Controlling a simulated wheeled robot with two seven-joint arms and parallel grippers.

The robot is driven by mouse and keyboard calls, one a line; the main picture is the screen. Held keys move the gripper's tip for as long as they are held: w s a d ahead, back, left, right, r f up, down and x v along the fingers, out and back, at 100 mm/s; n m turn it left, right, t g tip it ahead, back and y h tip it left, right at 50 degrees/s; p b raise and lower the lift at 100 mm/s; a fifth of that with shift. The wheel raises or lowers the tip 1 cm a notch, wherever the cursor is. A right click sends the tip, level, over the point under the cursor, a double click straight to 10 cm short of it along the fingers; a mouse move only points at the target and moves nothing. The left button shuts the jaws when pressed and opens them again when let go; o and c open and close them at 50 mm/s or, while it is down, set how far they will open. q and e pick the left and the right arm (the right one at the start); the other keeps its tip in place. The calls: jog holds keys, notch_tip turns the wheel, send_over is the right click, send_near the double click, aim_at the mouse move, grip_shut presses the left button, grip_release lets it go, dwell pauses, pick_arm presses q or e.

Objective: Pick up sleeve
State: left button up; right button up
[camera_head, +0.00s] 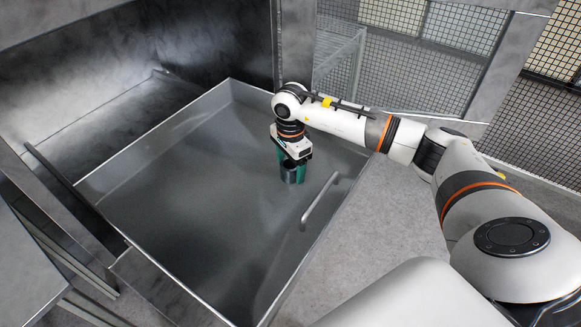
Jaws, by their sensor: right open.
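The sleeve (289,175) is a small dark grey metal cylinder standing on the floor of a grey metal tray (200,220). My right gripper (291,170) points down over it, with its green fingers on either side of the sleeve. The fingers are open; whether they touch the sleeve cannot be told at this size. The gripper hides the upper part of the sleeve. My left gripper is not in view.
The tray is a pulled-out drawer with low walls and a bar handle (320,201) on its right side. The rest of its floor is bare. A metal cabinet frame stands at the left and back. Mesh fencing (420,75) stands behind.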

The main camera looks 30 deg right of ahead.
jog(key=shift+c, duration=0.5)
jog(key=c, duration=1.2)
jog(key=shift+c, duration=0.3)
jog(key=shift+r, duration=0.1)
